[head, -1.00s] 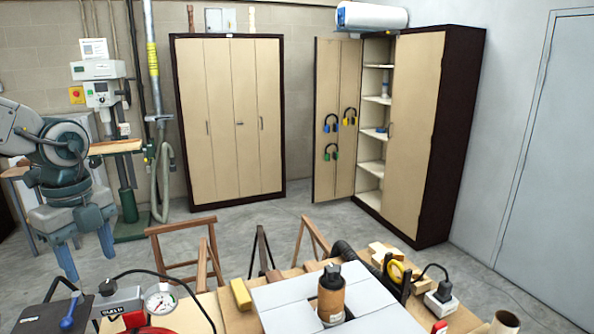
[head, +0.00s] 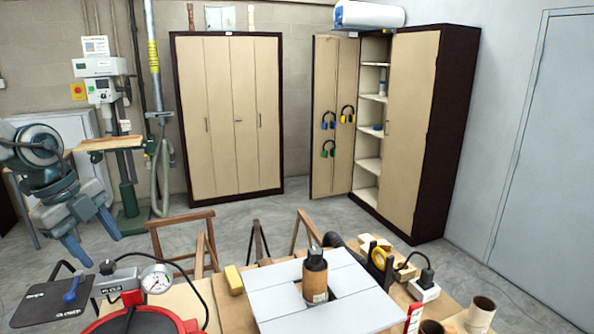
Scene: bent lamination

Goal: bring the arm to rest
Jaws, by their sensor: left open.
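My left gripper (head: 95,240) hangs at the left of the head view, on my grey and dark green arm. Its two blue fingers point down, tilted to the right, and stand apart with nothing between them. It shows against the bare floor, left of the wooden trestles and above the bench items in the picture. No object touches it in this view. My right gripper is not in view.
A workbench (head: 228,300) fills the bottom, with a white slab (head: 275,300), a dark-topped cylinder (head: 315,278), a pressure gauge (head: 157,279) and a red-rimmed round device (head: 190,325). Wooden trestles (head: 182,219) stand behind. A drill stand (head: 128,195) and cupboards (head: 230,120) line the back.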

